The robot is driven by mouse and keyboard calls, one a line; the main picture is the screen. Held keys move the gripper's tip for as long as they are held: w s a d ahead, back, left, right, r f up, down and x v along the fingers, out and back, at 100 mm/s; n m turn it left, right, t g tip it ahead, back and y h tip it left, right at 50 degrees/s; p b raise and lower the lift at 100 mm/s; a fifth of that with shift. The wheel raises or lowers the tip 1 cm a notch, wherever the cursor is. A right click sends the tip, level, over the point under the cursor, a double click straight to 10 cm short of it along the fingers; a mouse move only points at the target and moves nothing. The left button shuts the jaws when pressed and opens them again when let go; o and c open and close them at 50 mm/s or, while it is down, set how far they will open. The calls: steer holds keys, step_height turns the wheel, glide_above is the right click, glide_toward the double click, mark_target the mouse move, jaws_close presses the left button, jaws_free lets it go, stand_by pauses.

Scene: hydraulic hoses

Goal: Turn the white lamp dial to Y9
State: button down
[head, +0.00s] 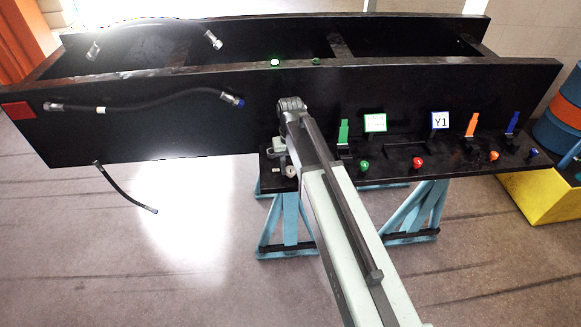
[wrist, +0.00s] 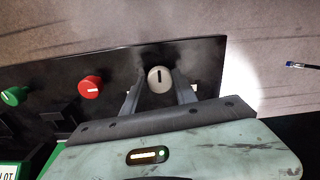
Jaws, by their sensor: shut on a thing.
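The white dial (wrist: 159,82) is a round knob with a short black line, which stands upright in the wrist view. My gripper (wrist: 160,90) has one finger on each side of it and is shut on it. In the head view my gripper (head: 280,150) is at the left end of the black panel, and my arm hides much of that area. A blue-edged white plate (head: 440,120) reads Y1. A green-edged plate (head: 376,122) has lettering too small to read. I see no readable marks around the dial.
In the wrist view a red knob (wrist: 90,87) and a green knob (wrist: 14,96) sit left of the white dial. Orange (head: 494,156) and blue (head: 534,153) knobs sit farther right in the head view. Black hoses (head: 145,104) hang on the beam at left.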

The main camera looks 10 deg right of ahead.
mark_target(291, 169)
steer(key=shift+n, duration=0.4)
steer(key=c, duration=1)
jaws_free()
steer(key=shift+o, duration=0.2)
step_height(291, 169, up, 8)
steer(key=p, duration=0.8)
steer(key=shift+f, duration=0.1)
